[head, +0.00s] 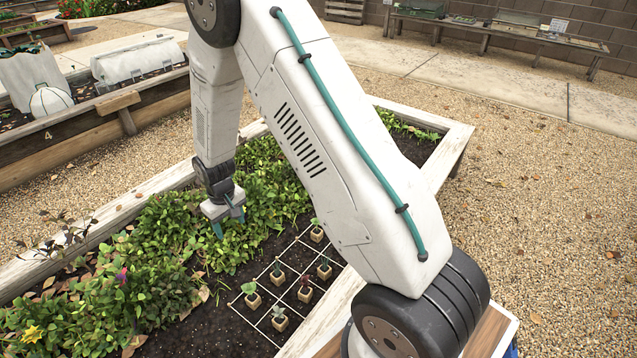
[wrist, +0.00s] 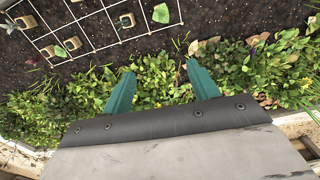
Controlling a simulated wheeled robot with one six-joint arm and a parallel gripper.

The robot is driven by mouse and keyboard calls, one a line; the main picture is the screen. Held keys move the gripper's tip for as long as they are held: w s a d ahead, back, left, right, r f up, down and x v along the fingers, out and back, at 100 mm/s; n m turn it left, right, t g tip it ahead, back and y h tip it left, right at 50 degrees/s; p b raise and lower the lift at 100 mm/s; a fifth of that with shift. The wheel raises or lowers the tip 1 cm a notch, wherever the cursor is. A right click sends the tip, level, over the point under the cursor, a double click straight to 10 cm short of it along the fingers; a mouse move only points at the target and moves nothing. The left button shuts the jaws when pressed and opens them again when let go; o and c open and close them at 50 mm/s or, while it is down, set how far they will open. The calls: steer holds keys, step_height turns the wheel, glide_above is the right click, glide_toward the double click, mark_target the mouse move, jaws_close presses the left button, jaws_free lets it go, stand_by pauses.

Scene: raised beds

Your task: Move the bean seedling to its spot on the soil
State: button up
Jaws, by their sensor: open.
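Several small seedlings in tan blocks stand upright on dark soil (head: 208,325) in and around a white line grid (head: 258,328). Green-leaved ones include a front seedling (head: 279,317), a left seedling (head: 250,292) and a far seedling (head: 317,232). A dark reddish one (head: 305,291) stands among them. I cannot tell which is the bean seedling. My gripper (head: 230,222) is open and empty, with teal fingers pointing down over leafy plants, left of and beyond the grid. In the wrist view, my gripper (wrist: 161,90) has its fingers apart over foliage; the grid (wrist: 100,47) lies above them.
Dense leafy plants (head: 160,245) fill the bed's left and far parts. A pale wooden frame (head: 125,212) edges the bed. Another raised bed (head: 85,150) stands at the left behind gravel. Bare soil (wrist: 230,22) lies right of the grid in the wrist view.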

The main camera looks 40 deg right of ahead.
steer(key=s+d+r, duration=0.1)
steer(key=s+r, duration=0.5)
steer(key=r, duration=0.7)
steer(key=s+d+r, duration=0.1)
steer(key=s+r, duration=0.5)
steer(key=r, duration=0.6)
steer(key=s+r, duration=0.5)
steer(key=s, duration=0.6)
steer(key=s+r+m, duration=0.1)
steer(key=s+r, duration=0.4)
steer(key=s, duration=0.7)
steer(key=shift+d+m+t, duration=0.2)
steer(key=shift+m+t, duration=0.1)
steer(key=shift+t, duration=0.1)
